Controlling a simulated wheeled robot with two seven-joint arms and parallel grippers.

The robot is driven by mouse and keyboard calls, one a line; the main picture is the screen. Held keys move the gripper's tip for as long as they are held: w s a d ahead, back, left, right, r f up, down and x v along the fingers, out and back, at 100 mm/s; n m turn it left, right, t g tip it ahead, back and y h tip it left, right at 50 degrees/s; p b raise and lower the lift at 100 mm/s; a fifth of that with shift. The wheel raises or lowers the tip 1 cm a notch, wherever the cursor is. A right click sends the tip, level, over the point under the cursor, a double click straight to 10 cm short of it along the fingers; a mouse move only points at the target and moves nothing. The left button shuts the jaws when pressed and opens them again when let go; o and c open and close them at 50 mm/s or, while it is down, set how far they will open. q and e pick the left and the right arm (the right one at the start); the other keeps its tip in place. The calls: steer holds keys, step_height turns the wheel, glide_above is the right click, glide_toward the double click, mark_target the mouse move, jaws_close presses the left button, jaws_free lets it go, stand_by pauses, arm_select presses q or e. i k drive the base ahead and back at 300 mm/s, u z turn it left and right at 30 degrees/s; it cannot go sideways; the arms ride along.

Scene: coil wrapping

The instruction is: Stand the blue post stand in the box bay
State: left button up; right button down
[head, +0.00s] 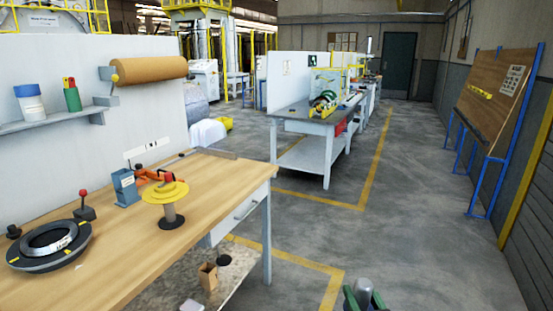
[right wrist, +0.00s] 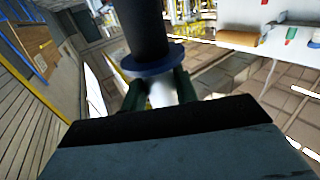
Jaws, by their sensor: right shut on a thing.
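My right gripper (head: 363,298) is at the bottom edge of the head view, over the floor to the right of the bench, with green fingers. It is shut on a post-like thing, whose grey end (head: 363,285) shows between the fingers. In the right wrist view the fingers (right wrist: 160,92) close around a pale shaft below a blue disc and a dark cylinder (right wrist: 140,28). I take this for the blue post stand; most of it is hidden in the head view. No clearly marked box bay shows. My left gripper is not in view.
The wooden bench (head: 110,255) holds a black ring coil (head: 50,245), a yellow-topped post stand (head: 166,205) and a blue-grey holder (head: 126,188). Under it, a low shelf carries a small brown box (head: 208,276) and a dark disc (head: 224,260). The floor (head: 430,230) right of the bench is clear.

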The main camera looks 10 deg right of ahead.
mark_target(202, 166)
steer(key=z, duration=0.6)
steer(key=i, duration=1.65)
steer(key=u, duration=0.25)
steer(key=i, duration=1.3)
steer(key=u, duration=1.6)
steer(key=i, duration=0.55)
steer(key=u, duration=0.6)
